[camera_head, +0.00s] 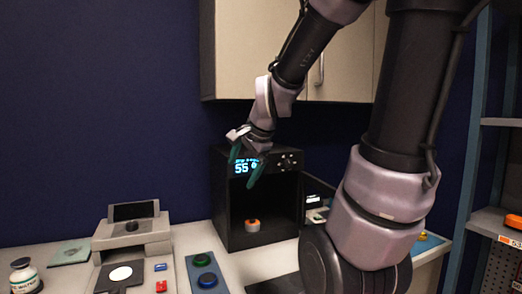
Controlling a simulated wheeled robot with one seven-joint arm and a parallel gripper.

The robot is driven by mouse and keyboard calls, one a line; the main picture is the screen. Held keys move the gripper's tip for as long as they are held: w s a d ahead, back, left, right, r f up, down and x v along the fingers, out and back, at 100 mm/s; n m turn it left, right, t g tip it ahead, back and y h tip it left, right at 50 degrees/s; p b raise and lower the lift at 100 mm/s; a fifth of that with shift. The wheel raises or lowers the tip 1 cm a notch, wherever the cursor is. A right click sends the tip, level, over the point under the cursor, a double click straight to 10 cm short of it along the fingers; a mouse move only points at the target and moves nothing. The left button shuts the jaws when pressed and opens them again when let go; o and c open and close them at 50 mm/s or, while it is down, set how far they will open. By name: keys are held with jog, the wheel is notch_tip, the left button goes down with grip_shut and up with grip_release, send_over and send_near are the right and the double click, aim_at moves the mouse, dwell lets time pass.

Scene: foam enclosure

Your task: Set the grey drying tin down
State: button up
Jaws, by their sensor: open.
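My gripper (242,180) is open, with its two teal fingers apart and pointing down. It hangs in front of the upper front of a black oven-like box (226,200) with a lit blue display. I see nothing held between the fingers. I cannot clearly make out a grey drying tin in this view.
On the white counter are a grey instrument (150,232), a white disc on a dark plate (120,274), green and blue round items on a strip (204,270), and a labelled bottle (23,276). A cabinet (255,60) hangs above; my arm hides the counter's right part.

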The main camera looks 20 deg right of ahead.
jog(key=s+r+n, duration=0.6)
jog(key=s+n, duration=0.3)
jog(key=s, duration=0.2)
jog(key=shift+d+r+n, duration=0.35)
jog(key=shift+n, duration=0.05)
